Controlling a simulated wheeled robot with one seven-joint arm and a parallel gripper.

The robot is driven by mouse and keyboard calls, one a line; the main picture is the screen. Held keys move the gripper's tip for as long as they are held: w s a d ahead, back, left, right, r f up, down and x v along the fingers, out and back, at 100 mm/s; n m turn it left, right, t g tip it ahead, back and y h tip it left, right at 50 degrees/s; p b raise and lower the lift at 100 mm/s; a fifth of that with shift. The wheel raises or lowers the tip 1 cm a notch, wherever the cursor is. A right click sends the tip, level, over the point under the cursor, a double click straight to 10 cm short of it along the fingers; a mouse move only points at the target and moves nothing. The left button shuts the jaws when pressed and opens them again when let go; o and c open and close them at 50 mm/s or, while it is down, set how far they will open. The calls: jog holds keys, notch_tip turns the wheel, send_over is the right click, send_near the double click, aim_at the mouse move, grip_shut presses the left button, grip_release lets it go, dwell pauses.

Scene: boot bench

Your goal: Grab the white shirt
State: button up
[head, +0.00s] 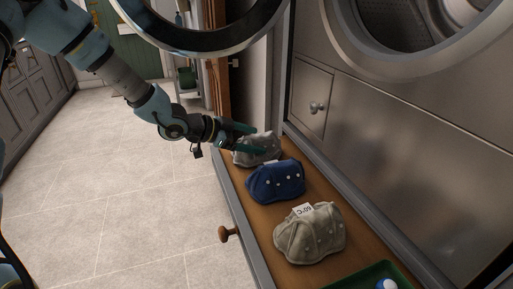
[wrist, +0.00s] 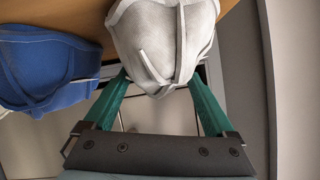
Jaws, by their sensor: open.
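The white shirt is a bunched pale grey-white cloth (head: 250,155) at the far end of the wooden surface, partly hidden by my gripper in the head view. In the wrist view the white shirt (wrist: 165,40) fills the top middle. My gripper (head: 262,142) is open at the shirt. In the wrist view its two green fingers (wrist: 158,78) stand apart, one toward each side of the shirt's lower end. The near part of the cloth hangs between or just above them; I cannot tell whether they touch it.
A blue folded cloth with snaps (head: 275,183) lies close beside the white one, also left in the wrist view (wrist: 40,70). A beige cloth with a tag (head: 310,240) is nearer. A green tray (head: 350,281) is at the front. A metal machine front (head: 400,140) borders the right.

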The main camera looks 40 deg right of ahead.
jog(key=shift+x, duration=1)
grip_shut()
